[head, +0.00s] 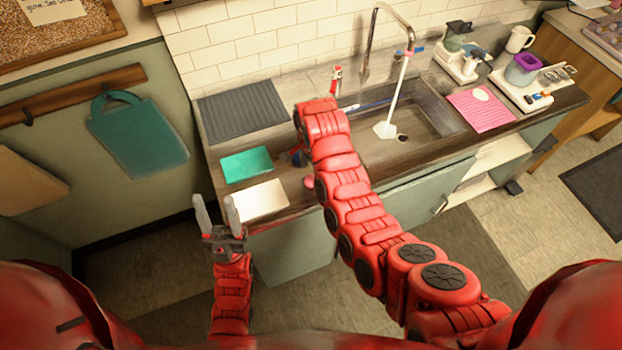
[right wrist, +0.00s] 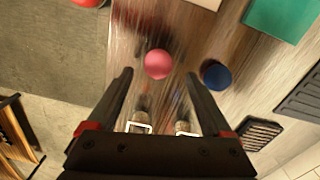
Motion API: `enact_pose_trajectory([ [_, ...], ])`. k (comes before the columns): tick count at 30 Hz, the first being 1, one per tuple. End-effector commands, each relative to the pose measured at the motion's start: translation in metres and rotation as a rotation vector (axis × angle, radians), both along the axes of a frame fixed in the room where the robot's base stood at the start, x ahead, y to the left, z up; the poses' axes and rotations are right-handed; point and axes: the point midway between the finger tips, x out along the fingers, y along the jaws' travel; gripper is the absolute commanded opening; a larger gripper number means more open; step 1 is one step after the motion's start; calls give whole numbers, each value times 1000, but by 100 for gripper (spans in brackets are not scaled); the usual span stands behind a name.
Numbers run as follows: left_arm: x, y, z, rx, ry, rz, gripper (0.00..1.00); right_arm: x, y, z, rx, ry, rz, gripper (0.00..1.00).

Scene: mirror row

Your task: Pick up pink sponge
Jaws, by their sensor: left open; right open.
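The pink sponge (right wrist: 158,64) looks like a small round pink piece on the wooden counter. In the right wrist view it lies just ahead of and between the fingertips of my right gripper (right wrist: 159,79), which is open and empty. In the head view the sponge (head: 309,182) shows at the counter's front, partly hidden by my right arm, which also mostly hides that gripper. A round blue piece (right wrist: 216,74) lies right of the sponge in the wrist view. My left gripper (head: 214,203) is open and empty, in front of the counter's left end.
A green sheet (head: 246,165) and a white sheet (head: 262,201) lie left of the sponge. A dark ribbed mat (head: 241,107) lies behind them. The sink (head: 433,115), with a tall faucet and a white-headed brush, is to the right. A pink mat (head: 481,112) lies beyond.

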Motion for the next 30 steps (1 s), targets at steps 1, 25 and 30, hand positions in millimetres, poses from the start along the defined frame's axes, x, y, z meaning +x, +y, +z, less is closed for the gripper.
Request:
enact_pose_trajectory([
  [1,0,0,18,0,-1,0,50,-4,-2,0,-3,11,0,84],
  [25,0,0,20,0,0,0,50,-1,-1,-28,-1,1,-1,32],
  [30,0,0,20,0,0,0,50,-1,-1,-28,-1,1,-1,2],
])
